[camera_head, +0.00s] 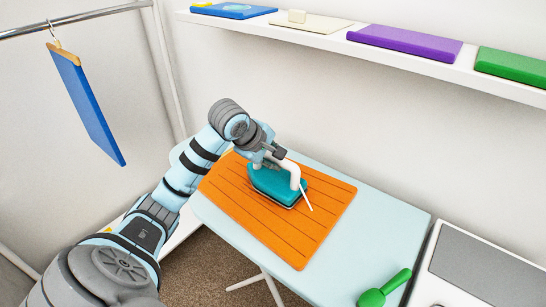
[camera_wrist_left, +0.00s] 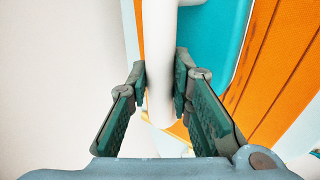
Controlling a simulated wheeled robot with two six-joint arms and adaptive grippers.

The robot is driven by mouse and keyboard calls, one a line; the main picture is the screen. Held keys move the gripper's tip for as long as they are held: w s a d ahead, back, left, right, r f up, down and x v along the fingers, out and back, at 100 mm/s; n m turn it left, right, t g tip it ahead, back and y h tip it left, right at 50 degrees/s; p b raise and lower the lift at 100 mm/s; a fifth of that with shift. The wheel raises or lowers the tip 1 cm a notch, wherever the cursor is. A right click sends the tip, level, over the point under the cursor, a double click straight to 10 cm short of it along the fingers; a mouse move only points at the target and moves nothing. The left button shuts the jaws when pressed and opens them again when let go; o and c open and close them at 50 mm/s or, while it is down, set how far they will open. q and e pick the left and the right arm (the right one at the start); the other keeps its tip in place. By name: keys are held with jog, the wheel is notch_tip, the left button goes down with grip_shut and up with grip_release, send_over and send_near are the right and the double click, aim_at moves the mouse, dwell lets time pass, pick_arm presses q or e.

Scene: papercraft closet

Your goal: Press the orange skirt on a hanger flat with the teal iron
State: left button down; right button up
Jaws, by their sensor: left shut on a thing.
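The orange skirt (camera_head: 318,229) lies spread on the light blue ironing board (camera_head: 385,222), with dark pleat lines along it. The teal iron (camera_head: 272,184) with its white handle (camera_head: 293,172) rests over the skirt's upper middle. My left gripper (camera_head: 279,155) is shut on the white handle. In the left wrist view, the fingers (camera_wrist_left: 160,92) close on both sides of the handle (camera_wrist_left: 159,50), with the teal body (camera_wrist_left: 214,40) and skirt (camera_wrist_left: 285,80) beyond. The skirt's hanger cannot be made out clearly. My right gripper is out of view.
A blue garment (camera_head: 88,108) hangs from a rail (camera_head: 85,15) at the left. A wall shelf (camera_head: 330,39) holds flat coloured pieces. A green rounded object with a handle (camera_head: 384,290) lies at the board's lower right, beside a white unit with a grey top (camera_head: 490,272).

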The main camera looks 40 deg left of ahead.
pick_arm(q)
jog(key=shift+f+b, duration=0.5)
jog(key=c, duration=1.7)
grip_release()
jog(key=shift+r+p, duration=0.3)
jog(key=shift+r, duration=0.1)
grip_shut()
